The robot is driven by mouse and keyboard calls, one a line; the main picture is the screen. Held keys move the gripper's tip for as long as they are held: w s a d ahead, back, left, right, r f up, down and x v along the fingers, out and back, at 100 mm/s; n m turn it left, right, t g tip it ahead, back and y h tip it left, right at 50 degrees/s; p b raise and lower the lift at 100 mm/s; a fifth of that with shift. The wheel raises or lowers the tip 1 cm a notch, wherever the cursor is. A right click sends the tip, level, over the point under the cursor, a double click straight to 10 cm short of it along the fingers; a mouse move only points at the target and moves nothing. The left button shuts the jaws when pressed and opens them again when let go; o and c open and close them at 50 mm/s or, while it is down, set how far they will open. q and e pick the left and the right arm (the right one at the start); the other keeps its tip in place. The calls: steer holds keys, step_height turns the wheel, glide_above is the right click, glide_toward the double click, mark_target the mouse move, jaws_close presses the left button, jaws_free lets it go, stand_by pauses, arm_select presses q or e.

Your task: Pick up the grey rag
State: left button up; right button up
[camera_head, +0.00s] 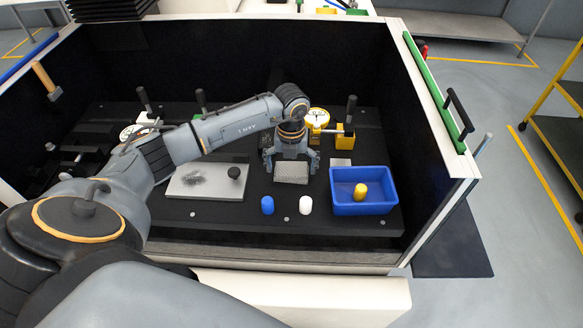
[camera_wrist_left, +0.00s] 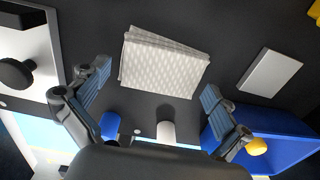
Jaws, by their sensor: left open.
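The grey rag (camera_head: 291,173) is a folded, textured pale-grey stack lying flat on the black work surface near the middle of the head view. It also shows in the left wrist view (camera_wrist_left: 162,64), just beyond and between the fingers. My left gripper (camera_head: 291,166) points down at the rag, with a finger to each side of it in the head view. In the left wrist view the gripper (camera_wrist_left: 152,108) is open and empty, its fingers spread wider than the rag. My right gripper is not in view.
A blue bin (camera_head: 342,205) holding a yellow cylinder (camera_head: 360,192) stands to the right. Blue (camera_head: 267,205) and white (camera_head: 306,205) cylinders stand in front of the rag. A grey plate (camera_head: 209,184) with a black knob lies left. A yellow-based gauge device (camera_head: 338,139) stands behind right.

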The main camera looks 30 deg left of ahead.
mark_target(293, 171)
arm_select(q)
steer(key=c, duration=0.9)
steer(key=shift+o, duration=0.2)
steer(key=shift+w+r+b, duration=0.1)
steer(key=shift+r+b, duration=0.35)
steer(key=r, duration=0.1)
steer(key=r+b, duration=0.1)
steer(key=shift+d+r, duration=0.3)
steer(key=s+d+r+b, duration=0.3)
steer(key=s+d+r, duration=0.2)
steer(key=d+r, duration=0.4)
steer(key=d, duration=0.3)
steer(key=shift+d+r+b, duration=0.25)
steer(key=shift+d+b, duration=0.05)
steer(key=shift+b, duration=0.1)
